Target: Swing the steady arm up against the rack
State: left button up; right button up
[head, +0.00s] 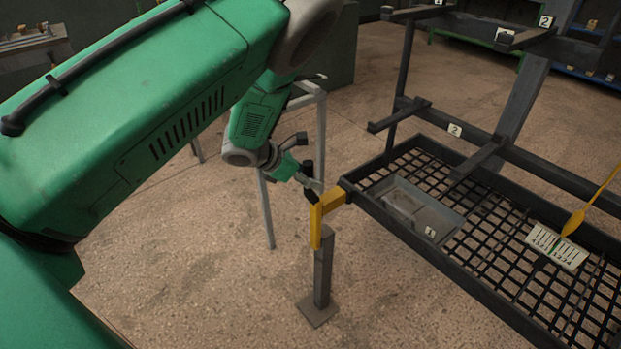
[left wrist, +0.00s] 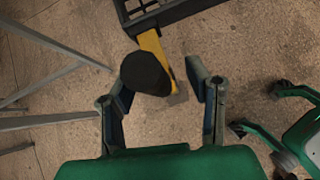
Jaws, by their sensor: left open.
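The steady arm (head: 333,201) is a yellow bracket at the near left corner of the dark rack (head: 475,283). It juts out from the rack. Below it is a grey post (head: 323,268) with a square foot plate (head: 318,311) at or near the floor. In the left wrist view the yellow arm (left wrist: 152,42) runs from the rack edge to a round black knob (left wrist: 146,73). My left gripper (head: 312,186) is open at the knob, which shows between its fingers (left wrist: 165,88), nearer the left one. I cannot tell whether they touch.
A grey tray (head: 446,216) sits on the rack's mesh, with a white striped card (head: 556,246) and a yellow pointer (head: 574,222) farther right. A grey metal stand (head: 322,140) is behind my left gripper. The floor in front of the post is clear.

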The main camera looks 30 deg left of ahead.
pick_arm(q)
jog(key=v, duration=1.1)
jog(key=shift+s+f, duration=0.1)
jog(key=s+d+f+n+g+y, duration=0.1)
jog(key=s+d+f+n+y, duration=0.1)
jog(key=s+f+n, duration=0.7)
jog(key=s+d+f+n+g+y, duration=0.15)
jog(key=f+n, duration=0.35)
jog(key=n, duration=0.8)
jog(key=s+d+f+n+g, duration=0.2)
jog(key=s+d+f+n, duration=0.1)
jog(key=s+n, duration=0.6)
jog(key=s+d+f+n+g+y, duration=0.1)
jog(key=s+d+f+n+g, duration=0.1)
jog(key=s+n, duration=0.8)
jog(key=shift+s+d+f+n+g, duration=0.25)
jog(key=shift+d+f+n+g, duration=0.15)
jog(key=shift+d+f, duration=0.25)
jog(key=shift+w, duration=0.15)
